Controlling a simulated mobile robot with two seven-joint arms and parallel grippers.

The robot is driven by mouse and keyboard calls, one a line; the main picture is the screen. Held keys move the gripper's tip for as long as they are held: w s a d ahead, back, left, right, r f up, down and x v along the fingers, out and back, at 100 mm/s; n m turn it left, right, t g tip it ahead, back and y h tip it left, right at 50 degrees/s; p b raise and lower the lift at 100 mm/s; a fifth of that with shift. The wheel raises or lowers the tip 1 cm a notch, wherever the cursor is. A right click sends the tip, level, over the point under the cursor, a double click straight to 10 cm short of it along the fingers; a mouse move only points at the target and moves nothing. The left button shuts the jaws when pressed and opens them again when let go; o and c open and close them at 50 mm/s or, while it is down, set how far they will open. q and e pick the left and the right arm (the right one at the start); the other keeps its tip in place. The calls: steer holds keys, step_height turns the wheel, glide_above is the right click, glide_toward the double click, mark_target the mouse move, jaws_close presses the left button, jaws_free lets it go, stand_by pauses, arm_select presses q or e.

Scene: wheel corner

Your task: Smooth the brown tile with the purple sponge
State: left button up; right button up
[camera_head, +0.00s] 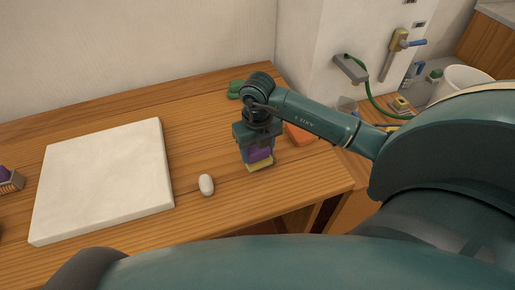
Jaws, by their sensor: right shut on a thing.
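My right gripper (257,148) points down over the right part of the wooden table. It is shut on the purple sponge (261,155), which has a yellow layer on its underside. I cannot tell whether the sponge touches the table. An orange-brown flat piece (299,135), perhaps the brown tile, lies just right of the gripper, partly hidden by my right arm. My left gripper is not in view.
A large white slab (105,180) lies on the wooden table (190,105). A white oval object (206,185) lies between slab and gripper. A green object (235,89) is behind the gripper. A small tray (12,184) with something purple is at the left edge. A white bucket (462,80) stands far right.

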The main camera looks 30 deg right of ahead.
steer(key=shift+f, duration=0.1)
steer(key=shift+f+b, duration=0.5)
steer(key=shift+f, duration=0.05)
steer(key=shift+r, duration=0.1)
steer(key=shift+s+d+r, duration=0.1)
steer(key=shift+s+d, duration=0.1)
steer(key=shift+d, duration=1.1)
steer(key=shift+d, duration=0.2)
